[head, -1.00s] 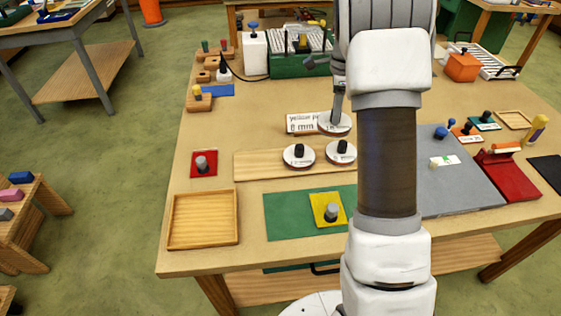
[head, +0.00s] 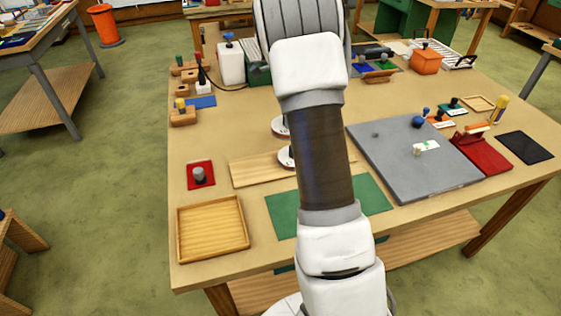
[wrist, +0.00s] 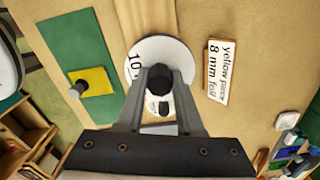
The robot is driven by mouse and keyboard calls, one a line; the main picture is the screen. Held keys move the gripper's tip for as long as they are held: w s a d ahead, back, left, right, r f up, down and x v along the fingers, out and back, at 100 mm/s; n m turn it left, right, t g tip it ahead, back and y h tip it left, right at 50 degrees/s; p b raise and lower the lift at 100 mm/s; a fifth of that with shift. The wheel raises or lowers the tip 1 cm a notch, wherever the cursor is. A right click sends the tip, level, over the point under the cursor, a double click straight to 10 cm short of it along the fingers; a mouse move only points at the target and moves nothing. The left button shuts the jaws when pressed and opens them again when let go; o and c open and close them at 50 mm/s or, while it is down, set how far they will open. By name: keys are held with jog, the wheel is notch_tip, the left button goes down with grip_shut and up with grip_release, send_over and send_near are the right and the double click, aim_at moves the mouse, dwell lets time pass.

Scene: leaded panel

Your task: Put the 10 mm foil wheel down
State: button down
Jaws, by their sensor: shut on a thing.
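My gripper (wrist: 160,82) is shut on the knob of a white wheel (wrist: 140,50) marked "10" in the wrist view. In the head view my arm hides the gripper and most of the wheels. A white disc edge (head: 278,128) shows left of my arm, beyond the wooden board (head: 250,172); it seems to be the held wheel. Another white wheel (head: 284,158) with a black knob shows at the board. A smaller white disc (wrist: 158,105) shows between my fingers. I cannot tell whether the held wheel touches anything below it.
The "yellow pane 8 mm foil" card (wrist: 218,72) lies beside the held wheel. A green mat (wrist: 78,55) bears a yellow square (wrist: 98,82) with a grey knob. A red square (head: 200,174) and an empty tray (head: 180,235) stand left. A grey board (head: 400,165) lies right.

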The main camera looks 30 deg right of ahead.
jog(key=a+f, duration=0.2)
jog(key=a, duration=0.2)
jog(key=a+f, duration=0.2)
jog(key=a, duration=0.1)
jog(key=a+f, duration=0.3)
jog(key=a, duration=0.1)
jog(key=shift+w+a+p, duration=0.3)
jog(key=shift+w+a, duration=0.05)
jog(key=shift+w, duration=0.05)
jog(key=shift+f, duration=2)
jog(key=shift+f, duration=0.2)
jog(key=c, duration=0.5)
grip_release()
jog(key=shift+c, duration=0.2)
jog(key=shift+r, duration=0.1)
